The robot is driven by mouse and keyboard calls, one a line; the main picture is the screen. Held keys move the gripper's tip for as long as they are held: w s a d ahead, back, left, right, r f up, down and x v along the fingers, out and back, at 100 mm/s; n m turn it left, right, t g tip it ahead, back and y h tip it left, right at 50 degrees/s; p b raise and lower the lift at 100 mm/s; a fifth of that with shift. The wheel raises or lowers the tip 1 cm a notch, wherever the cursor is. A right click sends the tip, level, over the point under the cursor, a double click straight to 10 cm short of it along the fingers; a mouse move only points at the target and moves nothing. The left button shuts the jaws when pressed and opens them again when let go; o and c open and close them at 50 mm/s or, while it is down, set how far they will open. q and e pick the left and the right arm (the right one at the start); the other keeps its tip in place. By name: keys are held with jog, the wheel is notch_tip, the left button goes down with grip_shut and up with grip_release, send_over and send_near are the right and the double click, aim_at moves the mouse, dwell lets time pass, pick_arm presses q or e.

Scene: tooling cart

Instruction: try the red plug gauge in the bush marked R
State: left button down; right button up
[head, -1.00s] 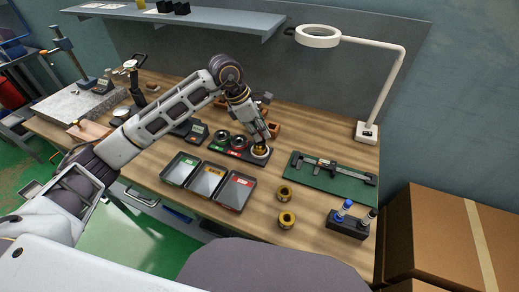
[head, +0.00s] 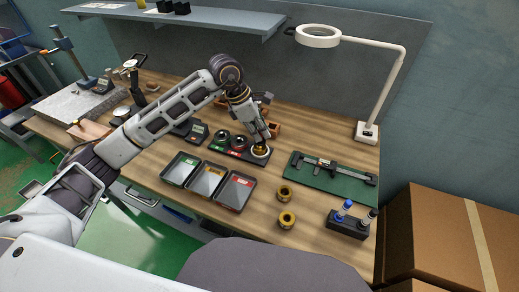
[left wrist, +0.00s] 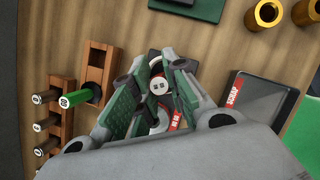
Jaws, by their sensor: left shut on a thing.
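My left gripper (head: 262,141) points down at the right end of a black holder (head: 228,152), right over a brass-coloured ring (head: 261,151). In the left wrist view the fingers (left wrist: 157,92) are shut on a plug gauge (left wrist: 159,86). Its round grey marked end faces the camera; the fingers hide its sides, so I cannot tell its colour or how deep it sits. Two dark-bored rings (head: 221,135) stand further left in the holder. A red label (head: 236,152) is on the holder's front. I cannot read an R. My right gripper is out of view.
Three trays (head: 207,181) lie in front of the holder. Two loose brass bushes (head: 285,192) stand to the right. A caliper lies on a green mat (head: 310,176). In the wrist view, a wooden rack holds several gauges, including a green one (left wrist: 76,98). A lamp (head: 366,130) stands behind.

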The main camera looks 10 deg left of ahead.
pick_arm(q)
jog(key=shift+r+p, duration=0.4)
jog(key=shift+r, duration=0.8)
dwell(0.6)
jog(key=shift+r, duration=0.4)
dwell(0.6)
jog(key=shift+r, duration=0.15)
jog(key=shift+r+p, duration=1.25)
jog(key=shift+r, duration=1)
jog(key=shift+r, duration=0.1)
